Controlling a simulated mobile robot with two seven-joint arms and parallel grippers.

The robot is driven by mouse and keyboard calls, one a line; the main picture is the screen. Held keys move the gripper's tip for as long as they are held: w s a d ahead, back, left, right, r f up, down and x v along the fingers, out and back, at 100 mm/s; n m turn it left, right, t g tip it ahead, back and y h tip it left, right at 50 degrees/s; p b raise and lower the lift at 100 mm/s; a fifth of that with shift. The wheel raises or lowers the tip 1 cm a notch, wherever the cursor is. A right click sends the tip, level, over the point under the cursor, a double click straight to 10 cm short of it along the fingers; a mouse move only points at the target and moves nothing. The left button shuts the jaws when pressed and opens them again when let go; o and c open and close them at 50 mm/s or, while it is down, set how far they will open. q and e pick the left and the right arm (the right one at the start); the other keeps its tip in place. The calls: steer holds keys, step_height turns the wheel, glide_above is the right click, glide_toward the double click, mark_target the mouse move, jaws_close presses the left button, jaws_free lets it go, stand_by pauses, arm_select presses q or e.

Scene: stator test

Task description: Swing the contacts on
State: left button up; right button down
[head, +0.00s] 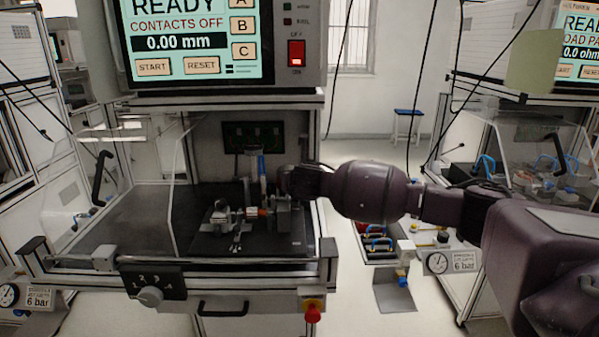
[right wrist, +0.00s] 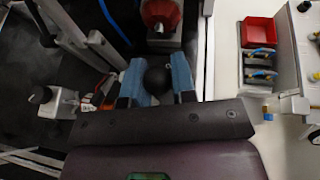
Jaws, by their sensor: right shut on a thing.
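The test station's screen (head: 190,40) reads READY, CONTACTS OFF and 0.00 mm. Under it, the contact fixture (head: 222,216) stands on a dark bed inside the open-fronted bay. My right gripper (right wrist: 158,82) reaches into the bay from the right. Its blue-padded fingers are shut on a black ball knob (right wrist: 158,78), one finger on each side. In the head view the gripper (head: 284,182) is at the fixture's right side, and the knob is hidden there. My left gripper is not in view.
A clear guard (head: 150,190) with a black handle is at the bay's left. A rotary selector (head: 150,295) and a red button (head: 312,312) are on the front. A red bin (right wrist: 260,31) is on the right. A red round part (right wrist: 160,14) is beyond the fingers.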

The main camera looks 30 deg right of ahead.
steer(key=s+a+f+t+p, duration=0.1)
steer(key=p, duration=0.1)
steer(key=s+a+f+t+h+p, duration=0.1)
steer(key=s+p, duration=0.1)
steer(key=shift+f+t, duration=0.2)
steer(key=shift+t, duration=0.1)
stand_by(0.4)
steer(key=shift+f, duration=0.1)
steer(key=c, duration=1.1)
jaws_free()
steer(key=shift+w+d, duration=0.1)
steer(key=shift+r, duration=0.25)
